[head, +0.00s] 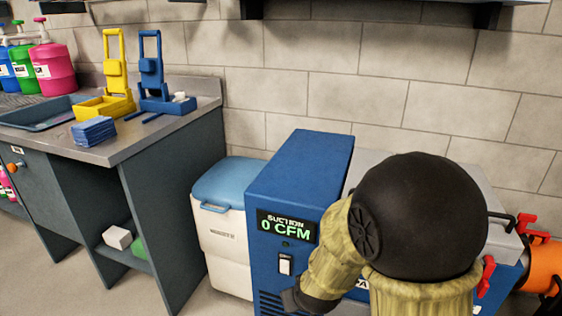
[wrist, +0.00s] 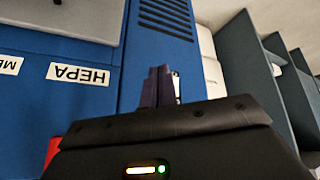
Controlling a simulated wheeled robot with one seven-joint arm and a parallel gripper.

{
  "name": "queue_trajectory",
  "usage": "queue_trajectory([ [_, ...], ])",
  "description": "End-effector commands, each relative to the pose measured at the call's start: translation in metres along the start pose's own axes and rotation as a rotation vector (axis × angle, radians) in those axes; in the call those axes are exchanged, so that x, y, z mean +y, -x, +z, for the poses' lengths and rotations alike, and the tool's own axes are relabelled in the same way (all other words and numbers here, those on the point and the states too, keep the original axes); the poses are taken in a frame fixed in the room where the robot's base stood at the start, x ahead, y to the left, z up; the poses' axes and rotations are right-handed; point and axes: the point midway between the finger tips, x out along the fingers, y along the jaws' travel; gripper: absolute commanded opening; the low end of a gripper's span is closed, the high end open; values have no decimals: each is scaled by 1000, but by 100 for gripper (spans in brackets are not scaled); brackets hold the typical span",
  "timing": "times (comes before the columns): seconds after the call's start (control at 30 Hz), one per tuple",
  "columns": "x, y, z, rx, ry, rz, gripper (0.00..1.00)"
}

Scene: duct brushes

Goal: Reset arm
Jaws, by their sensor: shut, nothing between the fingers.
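My gripper (wrist: 158,86) shows in the wrist view with its dark fingers together and nothing between them. It is in front of the blue suction unit, near its white rocker switch (wrist: 176,85), which the fingers partly cover. Whether the fingers touch the unit I cannot tell. In the head view my arm, with a large black joint and tan sleeves, stands in front of the suction unit (head: 300,165) and bends down along its front. Only a dark part of the arm's end shows there, low by the unit; the fingers are hidden. The unit's display reads 0 CFM.
A white cooler with a blue lid (head: 232,185) stands left of the unit. Further left a grey bench (head: 150,135) holds yellow (head: 113,80) and blue (head: 153,75) stands, blue cloths (head: 93,131) and pump bottles. Red clamps (head: 486,275) and an orange hose (head: 543,268) are at right.

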Motion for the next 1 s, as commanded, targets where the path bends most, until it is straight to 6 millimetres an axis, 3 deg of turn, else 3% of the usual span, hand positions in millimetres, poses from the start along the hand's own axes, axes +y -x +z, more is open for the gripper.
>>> queue_trajectory([
  [0.1,23,30,13,-81,-95,-36,0],
  [0.57,79,103,73,-331,-292,11,0],
  [1.0,84,158,38,-335,-289,9,0],
])
